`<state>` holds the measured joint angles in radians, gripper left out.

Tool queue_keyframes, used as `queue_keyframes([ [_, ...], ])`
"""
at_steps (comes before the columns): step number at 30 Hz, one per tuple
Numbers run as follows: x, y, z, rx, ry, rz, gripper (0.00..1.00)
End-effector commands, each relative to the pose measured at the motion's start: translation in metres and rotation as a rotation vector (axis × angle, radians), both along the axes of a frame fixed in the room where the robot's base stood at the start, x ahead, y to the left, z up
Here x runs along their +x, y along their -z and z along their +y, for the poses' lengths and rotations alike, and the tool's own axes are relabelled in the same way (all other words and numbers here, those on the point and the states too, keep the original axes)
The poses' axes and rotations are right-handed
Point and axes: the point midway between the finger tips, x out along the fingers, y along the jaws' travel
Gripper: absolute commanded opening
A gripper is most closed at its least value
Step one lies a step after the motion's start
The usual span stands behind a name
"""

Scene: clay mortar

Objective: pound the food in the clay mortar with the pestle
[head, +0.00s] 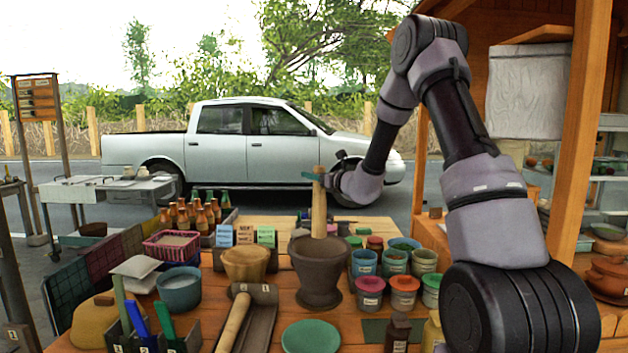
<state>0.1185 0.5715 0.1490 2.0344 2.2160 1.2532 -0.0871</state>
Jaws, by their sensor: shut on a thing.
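The clay mortar (320,283) is a dark brown footed bowl standing upright near the middle of the wooden table. The pestle (319,214) is a pale wooden stick held upright over the mortar. Its lower end is at or behind the mortar's rim, and I cannot tell how deep it goes. My gripper (319,177) is shut on the pestle near its top, coming in from the right. The food inside the mortar is hidden by its wall.
Several labelled tubs (404,293) stand close to the mortar's right. A wooden bowl (246,264) and a dark tray with a rolling pin (233,323) are to its left. A green plate (310,337) lies in front. Bottles (197,214) stand at the back left.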

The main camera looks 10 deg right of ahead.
Motion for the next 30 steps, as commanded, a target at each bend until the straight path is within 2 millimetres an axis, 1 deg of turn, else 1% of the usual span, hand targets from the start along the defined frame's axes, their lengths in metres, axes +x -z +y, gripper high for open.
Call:
queue_keyframes([
  [4, 0.000, 0.012, 0.000, -0.001, 0.001, 0.000, 0.00],
  [7, 0.000, 0.026, -0.001, -0.001, 0.001, 0.001, 0.00],
  [30, 0.000, 0.150, 0.000, 0.001, 0.001, 0.002, 0.00],
])
